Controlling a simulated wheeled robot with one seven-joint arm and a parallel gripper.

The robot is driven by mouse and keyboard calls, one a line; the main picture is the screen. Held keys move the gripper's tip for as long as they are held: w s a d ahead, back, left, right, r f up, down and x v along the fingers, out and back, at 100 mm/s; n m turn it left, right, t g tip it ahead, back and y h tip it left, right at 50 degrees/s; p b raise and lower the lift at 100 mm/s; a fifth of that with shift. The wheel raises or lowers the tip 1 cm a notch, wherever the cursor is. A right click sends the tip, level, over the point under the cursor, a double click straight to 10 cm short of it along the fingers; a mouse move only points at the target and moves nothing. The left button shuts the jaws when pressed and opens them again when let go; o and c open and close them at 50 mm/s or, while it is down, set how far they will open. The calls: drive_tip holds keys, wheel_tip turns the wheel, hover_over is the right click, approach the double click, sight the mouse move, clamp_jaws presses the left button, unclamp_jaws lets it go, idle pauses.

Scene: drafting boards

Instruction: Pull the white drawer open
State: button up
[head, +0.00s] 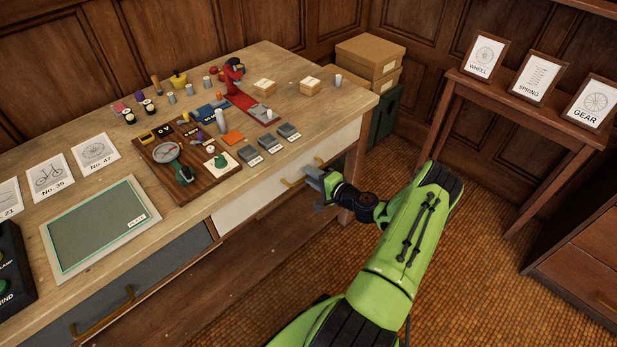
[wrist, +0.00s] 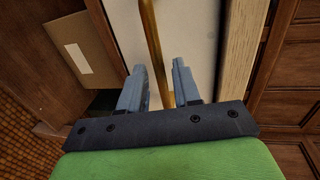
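The white drawer (head: 250,197) is a pale front under the wooden workbench top and looks flush with the bench. Its brass bar handle (head: 292,183) sits on the front, partly hidden by my gripper. My gripper (head: 316,180) is at the right part of this handle. In the wrist view, the brass handle (wrist: 151,35) runs down between the two grey fingers of my gripper (wrist: 158,85), against the white front (wrist: 186,30). The fingers are apart, with a gap on each side of the bar, so they look open around it.
The bench top (head: 60,205) holds a wooden board, cards, a green mat and several small tools. A grey drawer (head: 150,270) is left of the white one. Cardboard boxes (head: 370,58) stand behind the bench. A side table (head: 530,105) with framed cards is at right. Tiled floor lies between.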

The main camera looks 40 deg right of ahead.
drive_tip(key=shift+x, duration=0.9)
clamp_jaws()
drive_tip(key=shift+s, duration=0.1)
